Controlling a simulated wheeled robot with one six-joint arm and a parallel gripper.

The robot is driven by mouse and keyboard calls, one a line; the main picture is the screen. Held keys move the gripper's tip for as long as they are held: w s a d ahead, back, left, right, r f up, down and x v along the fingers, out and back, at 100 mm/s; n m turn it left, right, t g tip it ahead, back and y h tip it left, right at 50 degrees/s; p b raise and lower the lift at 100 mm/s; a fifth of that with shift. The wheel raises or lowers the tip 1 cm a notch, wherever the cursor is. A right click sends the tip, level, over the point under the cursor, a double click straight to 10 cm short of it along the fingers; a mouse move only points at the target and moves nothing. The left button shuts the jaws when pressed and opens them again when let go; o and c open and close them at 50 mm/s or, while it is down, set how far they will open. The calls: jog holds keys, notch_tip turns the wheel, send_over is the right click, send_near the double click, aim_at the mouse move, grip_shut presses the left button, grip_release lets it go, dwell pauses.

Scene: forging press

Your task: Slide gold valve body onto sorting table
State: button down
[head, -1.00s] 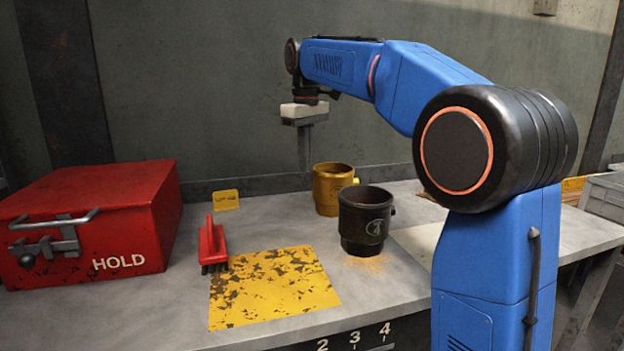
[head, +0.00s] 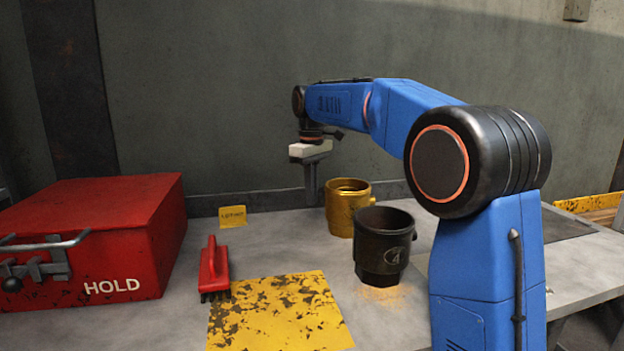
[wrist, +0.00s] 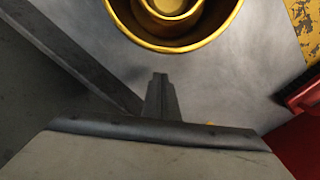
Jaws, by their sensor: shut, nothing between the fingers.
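The gold valve body (head: 341,222) stands upright on the grey sorting table (head: 285,258), near the back wall and behind a dark valve body (head: 383,258). My gripper (head: 310,196) is shut and empty. It points down just left of the gold valve body in the head view, with its tips low near the table's back edge. In the wrist view the gold valve body (wrist: 172,38) shows its open top at the upper edge, and my shut fingers (wrist: 160,85) are below it with a small gap between.
A yellow worn patch (head: 275,318) lies on the table front. A red brush (head: 213,268), a small yellow label (head: 232,216) and a red HOLD box (head: 110,245) stand to the left. Orange dust surrounds the dark valve body's foot.

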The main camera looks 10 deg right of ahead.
jog(key=shift+f, duration=0.85)
jog(key=shift+s+d+r, duration=0.25)
jog(key=shift+s+d, duration=0.55)
jog(key=shift+s, duration=0.25)
jog(key=shift+s+d+f, duration=0.1)
jog(key=shift+s+d, duration=0.3)
jog(key=shift+s, duration=0.15)
jog(key=s+d, duration=0.6)
jog(key=s, duration=0.2)
jog(key=s+d, duration=0.7)
jog(key=s, duration=0.2)
jog(key=s+d, duration=0.7)
jog(key=s, duration=0.2)
jog(key=shift+d, duration=0.15)
jog(key=shift+w, duration=0.1)
